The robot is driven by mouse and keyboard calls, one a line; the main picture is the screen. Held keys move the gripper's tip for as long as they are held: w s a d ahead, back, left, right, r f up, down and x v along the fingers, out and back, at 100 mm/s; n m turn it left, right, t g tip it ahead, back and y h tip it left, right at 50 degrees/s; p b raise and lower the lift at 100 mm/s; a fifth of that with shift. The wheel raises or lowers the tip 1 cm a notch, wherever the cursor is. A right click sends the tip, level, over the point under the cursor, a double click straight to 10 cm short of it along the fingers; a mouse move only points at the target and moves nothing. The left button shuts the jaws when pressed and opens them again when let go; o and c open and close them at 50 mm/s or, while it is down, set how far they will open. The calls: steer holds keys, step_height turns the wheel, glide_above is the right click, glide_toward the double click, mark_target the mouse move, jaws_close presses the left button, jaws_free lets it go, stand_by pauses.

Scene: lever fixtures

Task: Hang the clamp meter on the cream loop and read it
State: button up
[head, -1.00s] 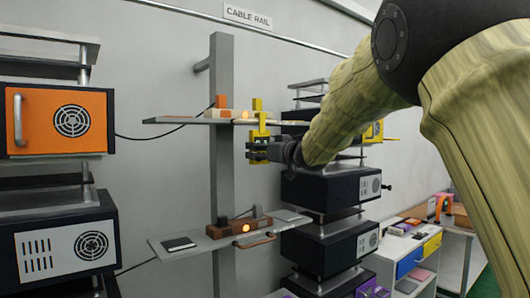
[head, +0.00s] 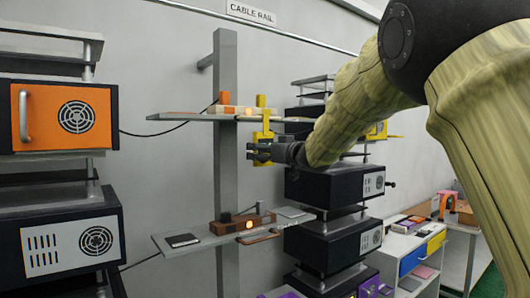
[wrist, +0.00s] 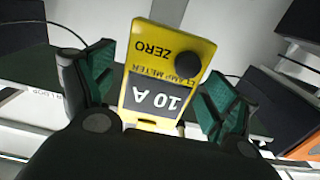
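The yellow clamp meter (head: 263,136) hangs upright at the front edge of the upper shelf, its top above the shelf line. In the wrist view the meter (wrist: 165,70) appears upside down, with a dark knob, "ZERO" and a display reading "10 A". My gripper (head: 259,153) is at the meter's lower part. In the wrist view its green-padded fingers (wrist: 160,88) stand apart on either side of the meter, with gaps visible, so it looks open. A thin pale strand (head: 290,120), perhaps the cream loop, runs right from the meter; its passage through the jaw is too small to tell.
The lower shelf (head: 175,245) holds a brown block (head: 235,226) and dark flat pieces. A grey post (head: 226,170) stands behind the shelves.

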steer(key=shift+d, duration=0.1)
steer(key=v, duration=1.1)
steer(key=s+d+f+m+g+h, duration=0.2)
steer(key=d+f+m+h, duration=0.1)
steer(key=f, duration=2)
steer(key=s+d+f+m+g+h, duration=0.1)
steer(key=s+d+f+m+h, duration=0.15)
steer(key=f, duration=2.15)
steer(key=s+d+f+m+g+h, duration=0.1)
steer(key=s+d+f+g, duration=0.1)
steer(key=s+f, duration=0.8)
steer(key=s+d+f+g+h, duration=0.15)
steer(key=s+f, duration=0.45)
steer(key=f, duration=0.7)
steer(key=s+d+f+g+h, duration=0.1)
steer(key=s+f, duration=0.4)
steer(key=s, duration=0.7)
steer(key=s+d+f+g, duration=0.3)
steer(key=s+f, duration=0.3)
steer(key=s, duration=0.7)
steer(key=s+d+f+m+g+h, duration=0.1)
steer(key=s+f+g, duration=0.3)
steer(key=s, duration=0.8)
steer(key=shift+d+f+h, duration=0.3)
steer(key=shift+d+f, duration=0.4)
steer(key=shift+d, duration=0.1)
steer(key=shift+s, duration=0.1)
